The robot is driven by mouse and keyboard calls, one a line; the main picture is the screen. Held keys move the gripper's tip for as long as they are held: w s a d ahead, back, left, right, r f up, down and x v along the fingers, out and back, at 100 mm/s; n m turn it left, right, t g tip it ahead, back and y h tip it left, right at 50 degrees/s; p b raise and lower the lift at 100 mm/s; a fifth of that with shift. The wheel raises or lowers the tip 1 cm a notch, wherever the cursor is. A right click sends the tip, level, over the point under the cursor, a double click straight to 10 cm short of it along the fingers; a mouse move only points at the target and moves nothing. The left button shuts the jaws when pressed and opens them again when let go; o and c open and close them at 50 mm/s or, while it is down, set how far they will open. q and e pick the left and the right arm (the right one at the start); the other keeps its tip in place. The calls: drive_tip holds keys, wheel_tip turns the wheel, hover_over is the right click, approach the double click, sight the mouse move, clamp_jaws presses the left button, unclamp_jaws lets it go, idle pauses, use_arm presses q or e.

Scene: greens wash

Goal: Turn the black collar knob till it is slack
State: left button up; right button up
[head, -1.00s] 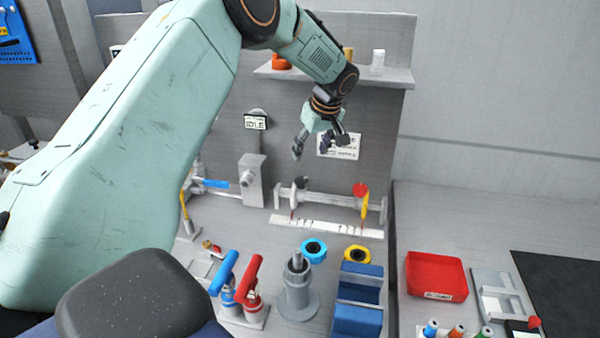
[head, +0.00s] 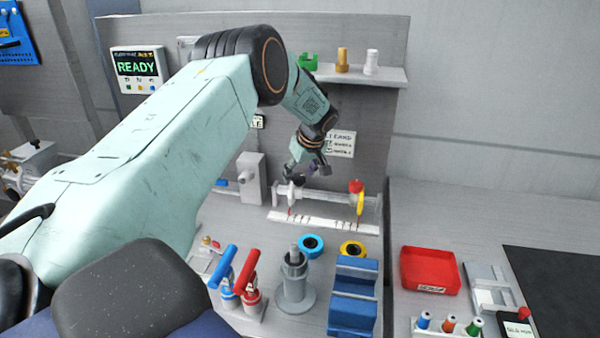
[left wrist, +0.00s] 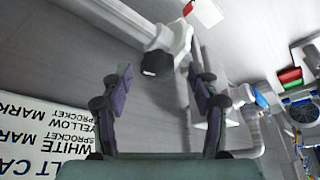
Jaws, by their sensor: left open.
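The black collar knob (left wrist: 157,64) shows in the left wrist view, on the end of a white collar (left wrist: 176,38) around a rail. My left gripper (left wrist: 163,80) is open, with one finger on each side of the knob in that view. A gap shows between each finger and the knob, and I see no contact. In the head view my left gripper (head: 306,169) hangs just above the left end of the rail (head: 330,198), where it partly hides the knob. A red knob (head: 356,186) on a yellow collar (head: 361,204) is at the rail's right end. My right gripper is not in view.
A white scale strip (head: 322,222) lies in front of the rail. A grey box (head: 250,178) stands left of it, and a sign (head: 341,144) is on the panel behind. Blue (head: 311,245) and yellow (head: 352,249) rings lie in front. A red tray (head: 431,271) is at right.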

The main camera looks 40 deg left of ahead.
use_arm(q)
drive_tip(key=shift+w+a+f, duration=0.45)
drive_tip(key=shift+f, duration=0.15)
drive_tip(key=shift+s+d+r, duration=0.3)
drive_tip(key=shift+s+r, duration=0.1)
drive_tip(key=c, duration=0.5)
drive_tip(key=shift+w+f, duration=0.15)
drive_tip(key=c, duration=0.3)
drive_tip(key=shift+a, duration=0.15)
drive_tip(key=c, duration=0.4)
drive_tip(key=shift+m+p, duration=0.4)
drive_tip(key=shift+m, duration=0.4)
